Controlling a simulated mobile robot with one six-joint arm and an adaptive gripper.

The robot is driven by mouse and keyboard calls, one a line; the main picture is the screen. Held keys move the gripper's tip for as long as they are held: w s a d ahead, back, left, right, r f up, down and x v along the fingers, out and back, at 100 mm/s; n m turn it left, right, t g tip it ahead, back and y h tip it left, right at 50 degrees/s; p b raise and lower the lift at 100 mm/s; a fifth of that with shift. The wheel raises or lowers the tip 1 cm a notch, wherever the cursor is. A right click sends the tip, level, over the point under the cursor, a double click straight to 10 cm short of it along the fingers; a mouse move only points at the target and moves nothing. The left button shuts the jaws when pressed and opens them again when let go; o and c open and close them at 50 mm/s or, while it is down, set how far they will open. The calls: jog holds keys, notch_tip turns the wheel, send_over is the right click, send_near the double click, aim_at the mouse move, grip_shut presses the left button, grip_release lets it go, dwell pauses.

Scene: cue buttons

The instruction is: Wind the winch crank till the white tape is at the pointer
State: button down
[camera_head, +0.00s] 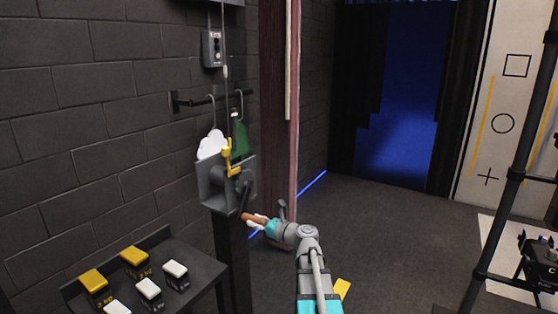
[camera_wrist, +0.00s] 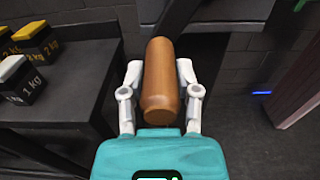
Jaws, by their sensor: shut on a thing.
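The winch (camera_head: 213,183) is a grey bracket with a drum, mounted on a dark post beside the brick wall. Its crank handle (camera_head: 252,218) is a brown wooden grip at the lower right of the winch. It fills the middle of the wrist view (camera_wrist: 160,80). My gripper (camera_wrist: 160,72) is shut on this handle, one pale finger on each side. A yellow pointer (camera_head: 227,151) stands at the top of the winch. A thin rope (camera_head: 225,72) runs up from there. A small pale mark on the rope, above the pointer, may be the white tape; it is too small to tell.
A dark table (camera_head: 190,262) at lower left holds yellow and white weight blocks (camera_head: 150,290). A wall rail (camera_head: 190,101) carries a white cloud (camera_head: 211,145) and a green tree shape (camera_head: 240,138). A reddish post (camera_head: 275,110) stands behind the winch. Open floor lies to the right.

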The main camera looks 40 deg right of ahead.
jog(key=a+r, duration=0.1)
jog(key=s+a+r+p, duration=0.1)
jog(key=shift+s+a+p, duration=0.2)
jog(key=shift+a+p, duration=0.1)
jog(key=shift+a, duration=0.1)
jog(key=shift+r, duration=0.1)
jog(key=r+p, duration=0.1)
jog(key=a+r+p, duration=0.1)
jog(key=r+p, duration=0.1)
jog(key=s+a+r+p, duration=0.1)
jog(key=p, duration=0.1)
jog(key=shift+r, duration=0.4)
jog(key=r+p, duration=0.5)
jog(key=shift+w+d+r, duration=0.1)
jog(key=shift+w+r, duration=0.1)
dwell(0.4)
